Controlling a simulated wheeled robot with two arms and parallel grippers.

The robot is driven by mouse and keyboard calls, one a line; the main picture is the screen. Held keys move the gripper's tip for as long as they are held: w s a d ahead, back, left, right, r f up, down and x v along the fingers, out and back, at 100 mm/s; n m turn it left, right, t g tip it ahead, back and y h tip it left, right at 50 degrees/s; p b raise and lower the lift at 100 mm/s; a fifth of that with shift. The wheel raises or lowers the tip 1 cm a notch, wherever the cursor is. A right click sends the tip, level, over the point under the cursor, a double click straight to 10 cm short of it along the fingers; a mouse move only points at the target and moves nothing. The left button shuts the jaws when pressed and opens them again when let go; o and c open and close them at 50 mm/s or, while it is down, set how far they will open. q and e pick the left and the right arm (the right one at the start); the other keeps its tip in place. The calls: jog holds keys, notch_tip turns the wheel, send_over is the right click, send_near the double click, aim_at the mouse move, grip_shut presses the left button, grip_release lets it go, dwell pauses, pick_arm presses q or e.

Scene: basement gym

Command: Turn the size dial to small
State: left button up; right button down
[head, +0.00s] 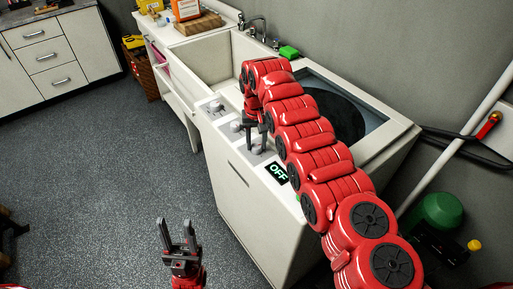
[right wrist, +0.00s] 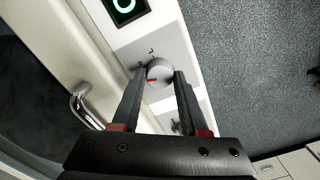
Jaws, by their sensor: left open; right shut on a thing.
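The size dial (right wrist: 160,72) is a round silver knob with a red mark, on the white front panel of the washing machine (head: 232,170). In the right wrist view an L and another, less clear letter are printed beside it. The red mark points toward the left of that picture. My right gripper (right wrist: 161,78) has its fingers on both sides of the dial and is shut on it; it also shows over the panel in the head view (head: 259,146). My left gripper (head: 178,228) is open and empty above the floor, away from the machine.
A display reading OFF (head: 278,173) is on the panel near the dial. More knobs (head: 215,107) lie further along it. A sink (head: 208,55) adjoins the machine, with a green sponge (head: 289,52) behind. The grey floor at left is mostly clear.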

aim_at(256, 145)
jog(key=shift+n+b, duration=0.9)
jog(key=shift+n, duration=0.6)
jog(key=shift+c, duration=2.1)
grip_release()
jog(key=shift+r, duration=0.25)
notch_tip(256, 145, up, 3)
jog(key=shift+a+f, duration=0.1)
notch_tip(256, 145, up, 14)
jog(key=p, duration=1.3)
jog(key=shift+p, duration=0.3)
